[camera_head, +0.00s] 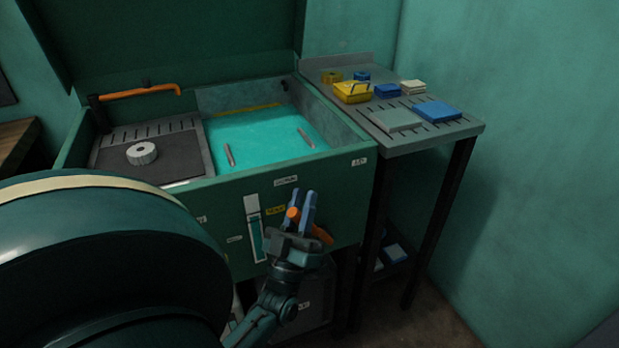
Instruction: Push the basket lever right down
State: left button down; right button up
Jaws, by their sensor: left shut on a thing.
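The basket lever (321,234) is an orange bar on the front of the green washer cabinet (340,190), to the right of the level gauge. My left gripper (301,210) is in front of the cabinet with its fingers pointing up. It is shut on the orange lever, whose ends show on both sides of the fingers. The gripper hides the lever's middle and its mount. In the tank, teal liquid (262,140) shows with two short pinkish bars at its surface. The basket itself cannot be made out. My right gripper is not in view.
A grey ring-shaped part (142,153) lies on the dark left deck, below an orange pipe (140,92). A slatted side table (430,133) on the right holds a yellow basket (352,92) and blue and grey items. The raised lid (180,40) stands behind.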

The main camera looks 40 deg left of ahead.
pick_arm(q)
jog(key=shift+s+d+f+y, duration=0.2)
jog(key=shift+s+f+y, duration=0.1)
jog(key=shift+s+f, duration=0.05)
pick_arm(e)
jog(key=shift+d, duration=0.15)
pick_arm(q)
jog(key=c, duration=1.7)
grip_release()
jog(key=o, duration=0.4)
jog(key=shift+a+r, duration=0.1)
jog(key=shift+r, duration=0.1)
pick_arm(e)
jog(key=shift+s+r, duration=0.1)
pick_arm(q)
jog(key=b+v, duration=0.2)
jog(key=v, duration=1.1)
jog(key=shift+s+f, duration=0.1)
jog(key=shift+f, duration=0.05)
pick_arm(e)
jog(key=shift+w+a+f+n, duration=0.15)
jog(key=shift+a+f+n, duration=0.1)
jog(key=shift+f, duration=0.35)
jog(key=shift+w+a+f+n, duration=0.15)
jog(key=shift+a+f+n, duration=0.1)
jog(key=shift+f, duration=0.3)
